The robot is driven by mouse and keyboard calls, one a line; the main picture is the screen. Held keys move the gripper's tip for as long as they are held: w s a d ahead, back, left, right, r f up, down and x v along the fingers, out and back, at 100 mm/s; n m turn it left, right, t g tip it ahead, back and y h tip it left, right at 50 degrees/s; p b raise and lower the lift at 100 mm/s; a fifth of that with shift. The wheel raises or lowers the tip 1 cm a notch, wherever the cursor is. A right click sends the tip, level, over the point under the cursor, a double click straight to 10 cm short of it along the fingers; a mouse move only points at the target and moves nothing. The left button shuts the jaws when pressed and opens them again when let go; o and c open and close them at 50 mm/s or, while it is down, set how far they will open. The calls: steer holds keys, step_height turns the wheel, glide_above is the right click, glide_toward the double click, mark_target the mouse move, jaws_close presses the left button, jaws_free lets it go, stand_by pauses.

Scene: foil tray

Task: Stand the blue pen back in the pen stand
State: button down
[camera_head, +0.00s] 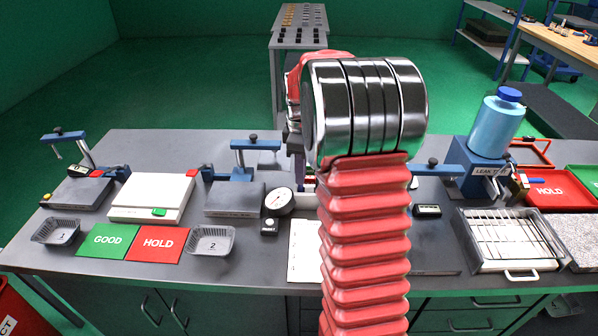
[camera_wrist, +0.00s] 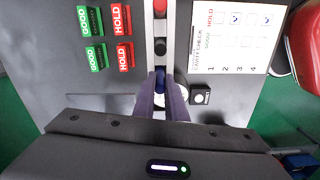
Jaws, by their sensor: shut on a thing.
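My gripper (camera_wrist: 161,88) is shut on the blue pen (camera_wrist: 160,75) in the wrist view. Only a short blue part of the pen shows between the fingertips. The pen stand (camera_wrist: 160,28) is a pale narrow strip just beyond the fingertips. A red pen (camera_wrist: 160,7) and a black pen (camera_wrist: 160,46) are in it, in line with the blue one. I cannot tell whether the blue pen is in the stand or above it.
Green GOOD blocks (camera_wrist: 90,22) and red HOLD blocks (camera_wrist: 122,20) lie left of the stand. A check sheet (camera_wrist: 235,38) lies right. A dial gauge (camera_head: 277,202) is close by.

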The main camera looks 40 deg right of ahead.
steer(key=shift+f, duration=0.3)
steer(key=c, duration=1.7)
jaws_free()
steer(key=shift+r, duration=0.15)
steer(key=shift+r, duration=2.9)
steer(key=shift+s, duration=0.15)
